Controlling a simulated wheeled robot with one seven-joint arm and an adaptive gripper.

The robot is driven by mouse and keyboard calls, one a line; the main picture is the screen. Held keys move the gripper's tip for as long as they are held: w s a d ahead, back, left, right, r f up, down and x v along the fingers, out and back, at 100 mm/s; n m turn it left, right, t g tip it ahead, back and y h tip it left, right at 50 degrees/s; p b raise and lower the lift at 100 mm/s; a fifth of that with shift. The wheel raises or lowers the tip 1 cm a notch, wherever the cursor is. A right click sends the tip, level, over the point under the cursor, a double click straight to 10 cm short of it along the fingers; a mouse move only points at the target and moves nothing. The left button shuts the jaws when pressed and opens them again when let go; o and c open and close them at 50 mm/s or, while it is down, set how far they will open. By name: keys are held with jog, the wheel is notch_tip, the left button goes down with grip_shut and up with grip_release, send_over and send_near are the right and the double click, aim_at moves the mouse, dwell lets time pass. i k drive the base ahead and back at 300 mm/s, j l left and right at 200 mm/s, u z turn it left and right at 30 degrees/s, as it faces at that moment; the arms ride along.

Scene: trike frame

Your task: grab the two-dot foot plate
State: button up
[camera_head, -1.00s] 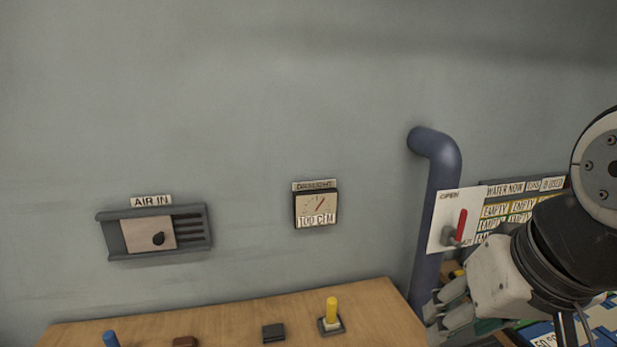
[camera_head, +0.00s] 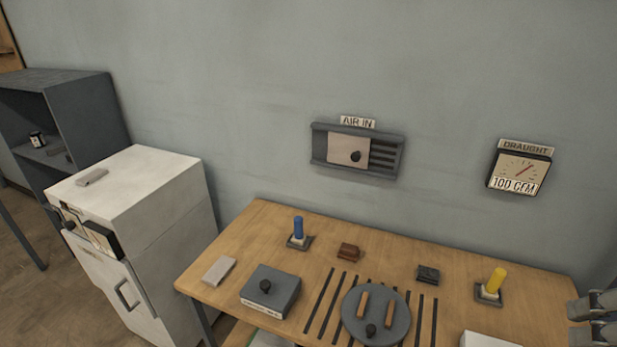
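I cannot make out a plate with two dots in this view. Small flat pieces that show are a pale grey block (camera_head: 219,270) at the table's left end, a brown block (camera_head: 348,252), a dark block (camera_head: 428,274) and a light flat piece (camera_head: 92,177) on the white cabinet. No dots are readable on any of them. My gripper (camera_head: 594,318) is at the lower right edge, partly cut off, beside the table's right end and apart from these pieces. Its opening is unclear.
The wooden table (camera_head: 250,235) also bears a blue peg (camera_head: 298,228), a yellow peg (camera_head: 495,280), a grey box with a knob (camera_head: 270,291) and a round lid (camera_head: 390,325) over slots. A white cabinet (camera_head: 165,220) and dark shelf (camera_head: 95,105) stand left.

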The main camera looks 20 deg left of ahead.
aim_at(220, 270)
jog(key=u, duration=1.55)
jog(key=i+j+z, duration=0.2)
jog(key=z, duration=0.15)
jog(key=i+j+z, duration=0.15)
jog(key=j+z, duration=0.15)
jog(key=i+j+z, duration=0.15)
jog(key=j+z, duration=0.5)
jog(key=i+j, duration=0.05)
jog(key=j, duration=0.1)
